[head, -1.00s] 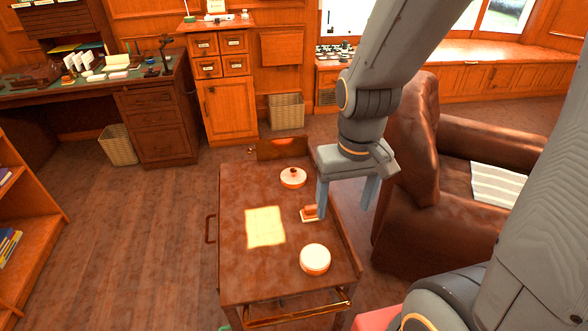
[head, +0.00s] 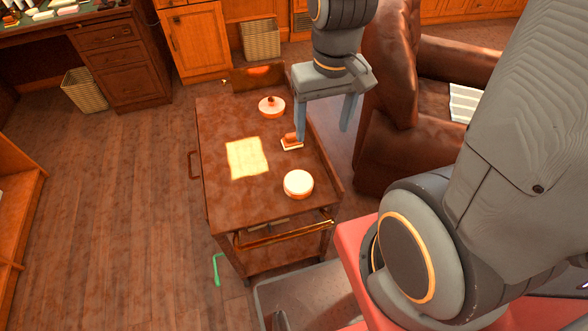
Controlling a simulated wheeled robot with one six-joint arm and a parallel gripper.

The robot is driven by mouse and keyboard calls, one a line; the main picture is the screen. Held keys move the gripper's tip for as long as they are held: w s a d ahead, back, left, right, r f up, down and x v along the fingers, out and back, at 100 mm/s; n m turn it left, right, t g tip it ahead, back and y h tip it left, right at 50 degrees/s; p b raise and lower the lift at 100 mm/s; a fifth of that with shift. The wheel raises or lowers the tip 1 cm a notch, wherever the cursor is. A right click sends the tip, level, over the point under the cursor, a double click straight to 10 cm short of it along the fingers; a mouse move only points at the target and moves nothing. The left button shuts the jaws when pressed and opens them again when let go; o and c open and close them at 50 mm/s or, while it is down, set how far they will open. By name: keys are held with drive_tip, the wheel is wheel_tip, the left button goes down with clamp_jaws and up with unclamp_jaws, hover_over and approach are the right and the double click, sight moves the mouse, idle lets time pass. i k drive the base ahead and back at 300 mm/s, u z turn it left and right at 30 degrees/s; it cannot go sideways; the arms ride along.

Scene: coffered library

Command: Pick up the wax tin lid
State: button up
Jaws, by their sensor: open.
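On the brown cart top (head: 225,200) stand two round pale pieces. The far one (head: 272,107) is low, with a dark reddish knob on top. The near one (head: 298,184) is a short drum with a flat pale top and orange side. I cannot tell for certain which is the wax tin lid. My gripper (head: 322,132) is open, fingers pointing down, at the right side of the cart. It is right of and nearer than the knobbed piece, and beyond the drum. It is apart from both, with nothing seen between its fingers.
A small orange-and-white block (head: 291,143) lies close to the left finger. A pale square sheet (head: 247,157) lies mid-cart. A raised board stands at the cart's far end. A brown leather armchair (head: 390,130) stands close on the right. The floor left of the cart is clear.

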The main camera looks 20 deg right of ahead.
sight(271, 107)
drive_tip(key=k, duration=0.5)
drive_tip(key=z, duration=2.5)
drive_tip(key=i, duration=0.45)
drive_tip(key=u, duration=2.5)
drive_tip(key=i, duration=0.5)
